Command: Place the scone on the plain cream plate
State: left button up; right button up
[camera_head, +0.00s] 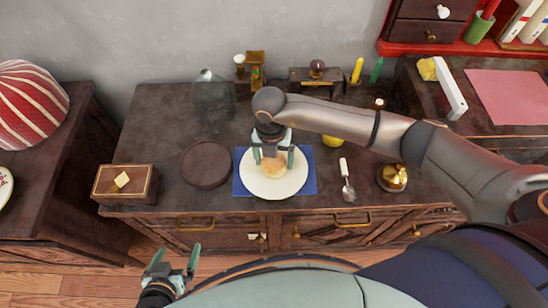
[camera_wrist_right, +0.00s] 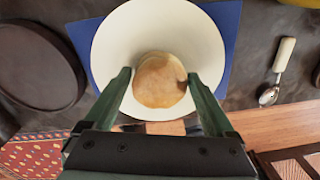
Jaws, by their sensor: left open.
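The scone (camera_head: 273,167) is round and pale golden brown. It appears over the middle of the plain cream plate (camera_head: 298,181), which lies on a blue mat. In the right wrist view the scone (camera_wrist_right: 159,80) shows between my right fingers, with the cream plate (camera_wrist_right: 110,40) behind it. My right gripper (camera_head: 273,163) points down over the plate, one finger on each side of the scone. I cannot tell whether the fingers press on it or stand just clear. My left gripper (camera_head: 174,268) is open and empty, low in front of the cabinet.
A dark round plate (camera_head: 206,164) lies left of the blue mat (camera_head: 309,183). A wooden box (camera_head: 125,184) stands further left. A spoon with a white handle (camera_head: 346,179) and a brass pot (camera_head: 392,178) lie to the right. A glass jar (camera_head: 211,98) stands behind.

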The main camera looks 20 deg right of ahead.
jog(key=shift+o, duration=0.6)
jog(key=shift+r, duration=0.1)
jog(key=shift+r, duration=0.25)
notch_tip(320, 180, up, 12)
jog(key=shift+w+a+f, duration=0.15)
jog(key=shift+a+f, duration=0.05)
